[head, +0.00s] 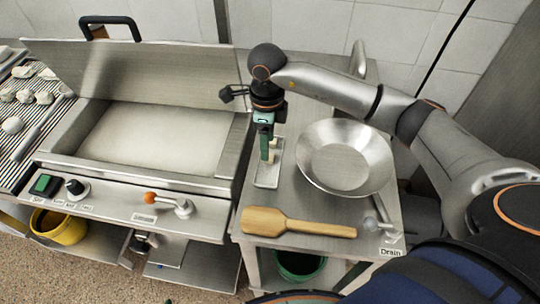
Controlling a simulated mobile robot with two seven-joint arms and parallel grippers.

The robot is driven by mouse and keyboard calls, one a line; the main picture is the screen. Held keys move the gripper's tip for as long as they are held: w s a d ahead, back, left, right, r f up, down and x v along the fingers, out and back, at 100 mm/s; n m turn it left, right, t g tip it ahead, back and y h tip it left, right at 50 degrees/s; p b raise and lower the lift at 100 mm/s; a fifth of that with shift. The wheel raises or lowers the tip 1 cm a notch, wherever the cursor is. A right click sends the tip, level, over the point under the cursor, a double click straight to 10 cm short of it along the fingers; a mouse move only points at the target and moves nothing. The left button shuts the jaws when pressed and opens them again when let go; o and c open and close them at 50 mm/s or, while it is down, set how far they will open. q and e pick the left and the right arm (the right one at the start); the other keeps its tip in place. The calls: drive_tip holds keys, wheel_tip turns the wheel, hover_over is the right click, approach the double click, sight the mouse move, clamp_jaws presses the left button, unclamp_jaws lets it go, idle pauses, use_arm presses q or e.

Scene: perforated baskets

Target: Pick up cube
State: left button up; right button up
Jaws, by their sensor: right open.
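My right gripper (268,152) points down over a small shallow metal tray (267,180) on the steel side table. Its jaws are open. Small pale shapes show at the fingertips above the tray; they are too small to tell whether one is a cube or part of the fingers. No cube can be made out clearly elsewhere. My left gripper is not in view.
A wide steel bowl (345,158) stands right of the tray, close to my right arm. A wooden spatula (297,226) lies along the table's front. Left is an open steel pan (150,140) with a raised lid (140,72). A grill (22,120) holds several pale round pieces.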

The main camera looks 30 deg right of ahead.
wheel_tip(320, 180, down, 4)
drive_tip(key=shift+s+d, duration=0.1)
clamp_jaws()
idle(0.5)
